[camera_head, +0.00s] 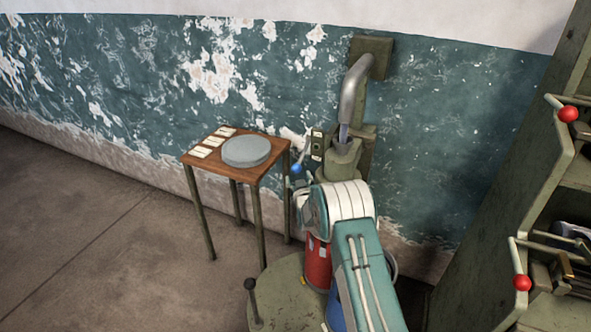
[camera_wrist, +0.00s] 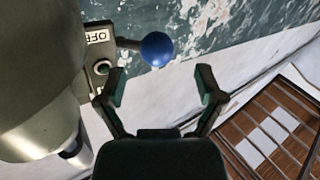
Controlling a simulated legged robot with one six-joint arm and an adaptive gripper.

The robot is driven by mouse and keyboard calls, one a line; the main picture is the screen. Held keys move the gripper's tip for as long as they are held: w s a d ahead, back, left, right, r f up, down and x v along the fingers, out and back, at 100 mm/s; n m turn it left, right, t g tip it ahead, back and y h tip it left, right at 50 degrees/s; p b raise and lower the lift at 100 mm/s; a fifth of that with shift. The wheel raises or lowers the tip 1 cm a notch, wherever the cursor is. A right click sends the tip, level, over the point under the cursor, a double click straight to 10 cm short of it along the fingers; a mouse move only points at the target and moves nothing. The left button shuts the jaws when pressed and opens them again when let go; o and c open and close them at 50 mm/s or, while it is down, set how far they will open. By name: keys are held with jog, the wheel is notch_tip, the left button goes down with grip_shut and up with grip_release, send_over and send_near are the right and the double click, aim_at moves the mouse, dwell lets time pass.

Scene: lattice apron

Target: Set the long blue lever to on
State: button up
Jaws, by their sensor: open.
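The lever's blue ball knob (camera_wrist: 157,49) shows in the wrist view on a dark rod that sticks out to the right from a mounting plate (camera_wrist: 97,60) with an "OFF" label. No "on" label can be read. My gripper (camera_wrist: 160,80) is open and empty, its two fingers spread below the ball. The ball lies just beyond the fingertips, roughly between their lines, and no contact shows. In the head view the blue ball (camera_head: 296,168) is beside the wall plate (camera_head: 317,145), left of the pipe stand; my gripper is not clearly visible there.
A small wooden table (camera_head: 262,170) with a round grey disc (camera_head: 246,150) and several white cards stands left of the lever. A bent grey pipe (camera_head: 353,90) rises behind my arm. A green rack (camera_head: 500,200) with red-knobbed levers (camera_head: 568,114) stands right. Floor at left is clear.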

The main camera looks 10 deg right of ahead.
aim_at(298, 172)
jog(key=w, duration=0.3)
jog(key=shift+w+d, duration=0.15)
jog(key=shift+d, duration=0.1)
jog(key=shift+w+a, duration=0.2)
jog(key=shift+w, duration=0.7)
jog(key=shift+d, duration=0.1)
grip_shut()
